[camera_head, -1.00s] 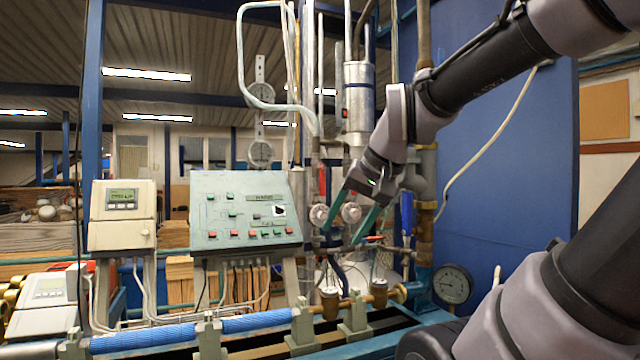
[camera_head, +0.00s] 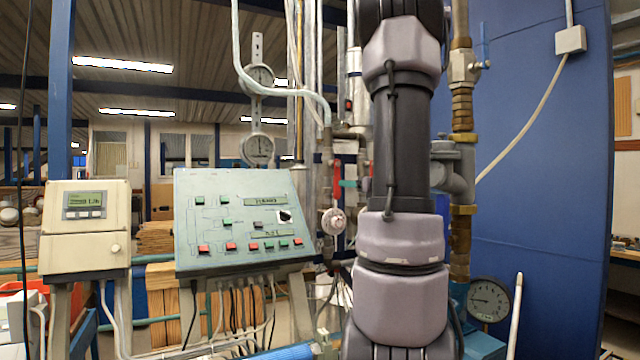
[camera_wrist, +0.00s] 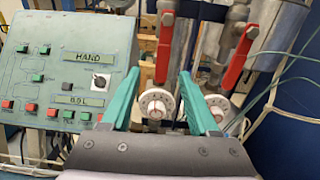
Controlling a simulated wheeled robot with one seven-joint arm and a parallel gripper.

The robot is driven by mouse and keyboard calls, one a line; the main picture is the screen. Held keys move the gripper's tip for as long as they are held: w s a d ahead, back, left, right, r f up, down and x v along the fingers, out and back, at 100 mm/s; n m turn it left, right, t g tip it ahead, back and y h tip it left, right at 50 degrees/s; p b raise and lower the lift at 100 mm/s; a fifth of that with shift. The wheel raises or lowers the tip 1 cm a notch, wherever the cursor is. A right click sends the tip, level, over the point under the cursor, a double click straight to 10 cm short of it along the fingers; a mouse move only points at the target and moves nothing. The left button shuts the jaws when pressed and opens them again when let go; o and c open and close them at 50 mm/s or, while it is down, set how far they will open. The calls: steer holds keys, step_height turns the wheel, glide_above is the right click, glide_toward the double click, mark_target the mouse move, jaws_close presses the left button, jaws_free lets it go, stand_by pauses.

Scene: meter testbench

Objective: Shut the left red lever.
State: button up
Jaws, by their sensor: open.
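The left red lever (camera_wrist: 165,46) shows in the wrist view, hanging lengthwise along its pipe above a white round dial (camera_wrist: 156,103). It also shows in the head view (camera_head: 337,184), upright just left of my arm. A second red lever (camera_wrist: 240,55) is to its right, tilted. My gripper (camera_wrist: 159,73) is open, its two teal fingers apart, with the left lever's lower end between and beyond the fingertips in the picture. Whether they touch it I cannot tell. In the head view my arm hides most of the gripper and the right lever.
A control panel (camera_head: 240,222) with red and green buttons stands close to the left of the levers. A white meter box (camera_head: 85,228) is farther left. Pipes and a second white dial (camera_wrist: 218,108) crowd the lever area. A blue wall (camera_head: 545,200) stands at right.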

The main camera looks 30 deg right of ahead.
mark_target(337, 182)
steer(key=w, duration=0.7)
steer(key=w+d, duration=0.1)
steer(key=w, duration=0.3)
jaws_close()
stand_by(1.2)
